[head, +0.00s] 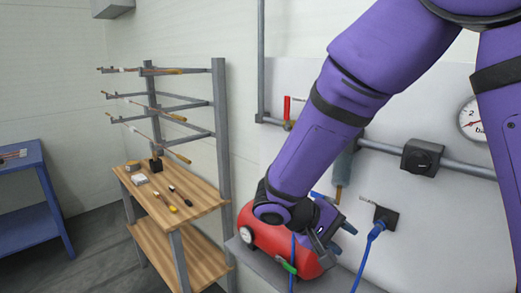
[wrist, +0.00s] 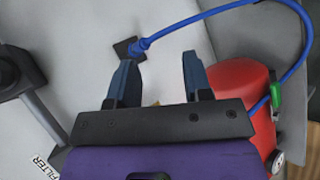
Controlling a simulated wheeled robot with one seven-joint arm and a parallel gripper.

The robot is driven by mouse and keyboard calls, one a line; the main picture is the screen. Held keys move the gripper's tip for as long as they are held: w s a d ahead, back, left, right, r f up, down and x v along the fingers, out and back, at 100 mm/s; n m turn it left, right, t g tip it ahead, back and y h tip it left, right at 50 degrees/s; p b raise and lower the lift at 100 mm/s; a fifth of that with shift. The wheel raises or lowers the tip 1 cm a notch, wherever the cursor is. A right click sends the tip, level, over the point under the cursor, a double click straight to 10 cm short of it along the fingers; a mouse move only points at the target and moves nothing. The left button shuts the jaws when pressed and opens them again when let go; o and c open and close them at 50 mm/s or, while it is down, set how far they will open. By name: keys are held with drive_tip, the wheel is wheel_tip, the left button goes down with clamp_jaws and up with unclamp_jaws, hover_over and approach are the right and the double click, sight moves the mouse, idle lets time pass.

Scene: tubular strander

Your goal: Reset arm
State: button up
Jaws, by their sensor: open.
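My purple arm reaches down across the right half of the head view. Its end is at a red air tank (head: 267,238), in front of the grey wall panel. My gripper (wrist: 158,75) is open in the wrist view, with two dark blue fingers apart and nothing between them. The red tank (wrist: 243,95) lies just to the right of the fingers. A blue hose (wrist: 220,15) runs from a dark fitting on the panel (wrist: 128,48) and curves round toward the tank. In the head view the fingertips are small beside the tank, and my wrist hides part of it.
A wooden workbench (head: 205,197) with hand tools and small blocks stands left of the tank, below a grey rack (head: 220,120) holding several long rods. A blue table (head: 25,230) is at far left. A pipe with a black regulator (head: 422,157) and a gauge (head: 473,118) crosses the panel.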

drive_tip(key=s+d+r+m+t+y, duration=0.2)
drive_tip(key=s+d+r+t+y, duration=0.2)
drive_tip(key=s+d+r+y, duration=0.6)
drive_tip(key=s+d+r, duration=0.3)
drive_tip(key=s+r, duration=0.3)
drive_tip(key=r, duration=0.1)
drive_tip(key=shift+s+d+r+m+y, duration=0.15)
drive_tip(key=shift+d+r+m+y, duration=0.05)
drive_tip(key=shift+r+m+y, duration=0.2)
